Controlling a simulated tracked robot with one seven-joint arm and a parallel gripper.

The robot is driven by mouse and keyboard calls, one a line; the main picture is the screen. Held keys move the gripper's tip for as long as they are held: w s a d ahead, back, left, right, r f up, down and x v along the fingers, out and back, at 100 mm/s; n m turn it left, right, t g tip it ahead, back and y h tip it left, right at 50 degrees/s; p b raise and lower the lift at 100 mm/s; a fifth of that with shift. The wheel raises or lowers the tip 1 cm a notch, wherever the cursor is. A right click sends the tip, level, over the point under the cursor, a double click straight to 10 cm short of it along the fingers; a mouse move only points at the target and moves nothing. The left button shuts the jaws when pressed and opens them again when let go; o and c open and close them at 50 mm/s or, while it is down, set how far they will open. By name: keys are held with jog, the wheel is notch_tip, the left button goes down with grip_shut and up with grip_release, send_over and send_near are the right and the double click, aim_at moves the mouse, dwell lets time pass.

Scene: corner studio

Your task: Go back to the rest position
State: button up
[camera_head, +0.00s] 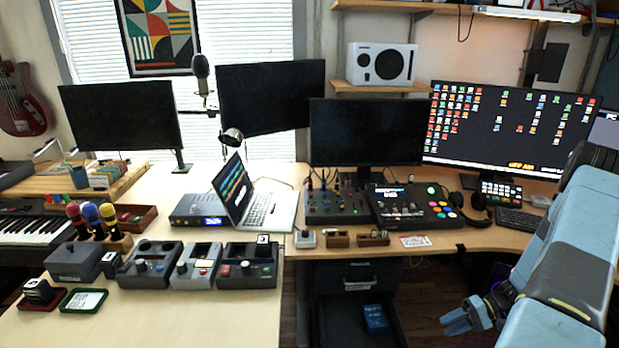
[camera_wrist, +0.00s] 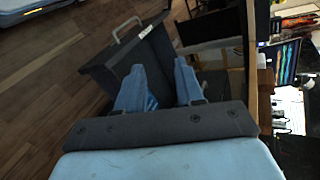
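My gripper (camera_head: 462,318) is at the lower right in the head view, in front of the desk and to the right of the open drawer. In the wrist view its two blue fingers (camera_wrist: 160,78) point forward and stand apart, with nothing held between them. My arm comes in from the right edge. The rest position itself is not marked in either view.
A dark drawer (camera_head: 335,318) stands open below the desk, with a blue item (camera_head: 375,318) inside; its handle (camera_wrist: 124,28) shows in the wrist view. The desk (camera_head: 440,240) holds mixers, monitors and a keyboard (camera_head: 520,219). Wooden floor (camera_head: 425,285) lies clear below.

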jog(key=w+a+r+n+h, duration=0.1)
jog(key=a+r+h, duration=0.2)
jog(key=r, duration=0.8)
jog(key=a+r+n+h, duration=0.1)
jog(key=a+r+h, duration=0.15)
jog(key=r, duration=0.95)
jog(key=w+a+r+h, duration=0.1)
jog(key=a+r+h, duration=0.25)
jog(key=r, duration=0.75)
jog(key=s+a+r+t+h, duration=0.1)
jog(key=s+a+r+t, duration=0.2)
jog(key=s+r, duration=0.6)
jog(key=s+a+r+t+h, duration=0.2)
jog(key=s+a+r+t, duration=0.1)
jog(key=s+a+r, duration=0.4)
jog(key=v, duration=0.3)
jog(key=shift+s+a, duration=0.15)
jog(key=shift+s, duration=0.25)
